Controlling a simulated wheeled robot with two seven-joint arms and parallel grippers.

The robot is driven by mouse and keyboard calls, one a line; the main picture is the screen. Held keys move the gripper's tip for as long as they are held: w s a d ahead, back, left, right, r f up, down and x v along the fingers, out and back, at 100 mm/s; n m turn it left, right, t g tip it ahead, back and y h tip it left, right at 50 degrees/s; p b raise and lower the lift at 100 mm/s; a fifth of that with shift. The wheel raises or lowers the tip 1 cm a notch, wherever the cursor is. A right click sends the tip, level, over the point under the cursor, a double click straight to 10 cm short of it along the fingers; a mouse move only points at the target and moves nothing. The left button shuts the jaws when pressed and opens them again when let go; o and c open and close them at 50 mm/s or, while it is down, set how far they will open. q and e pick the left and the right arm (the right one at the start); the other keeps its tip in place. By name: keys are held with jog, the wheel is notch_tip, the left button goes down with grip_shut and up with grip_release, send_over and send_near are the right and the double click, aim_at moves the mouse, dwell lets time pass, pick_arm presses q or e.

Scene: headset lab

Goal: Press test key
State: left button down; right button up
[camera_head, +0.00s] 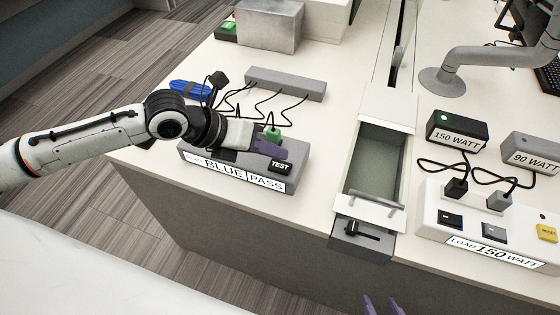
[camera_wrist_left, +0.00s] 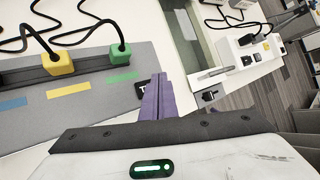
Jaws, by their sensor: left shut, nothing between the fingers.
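The grey test box (camera_head: 190,152) stands near the left end of the bench, its front label reading BLUE and PASS. Its black TEST key (camera_head: 281,167) is at the right end of its top. My left gripper (camera_head: 270,149) is shut and empty, its purple fingers just behind the key. In the left wrist view the fingers (camera_wrist_left: 159,98) partly cover the key (camera_wrist_left: 142,90); whether they touch it I cannot tell. A green plug (camera_wrist_left: 120,54) and a yellow plug (camera_wrist_left: 59,63) sit in the box. My right gripper (camera_head: 383,306) shows only its spread fingertips at the bottom edge.
A grey power strip (camera_head: 285,84) with black cables lies behind the box. An open grey-green tray (camera_head: 376,160) is to the right. Farther right are the 150 watt adapter (camera_head: 457,130) and a white load unit (camera_head: 432,205).

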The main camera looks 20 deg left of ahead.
aim_at(275, 168)
pick_arm(q)
notch_tip(275, 168, up, 4)
jog(key=p, duration=0.3)
jog(key=shift+r, duration=0.1)
dwell(0.5)
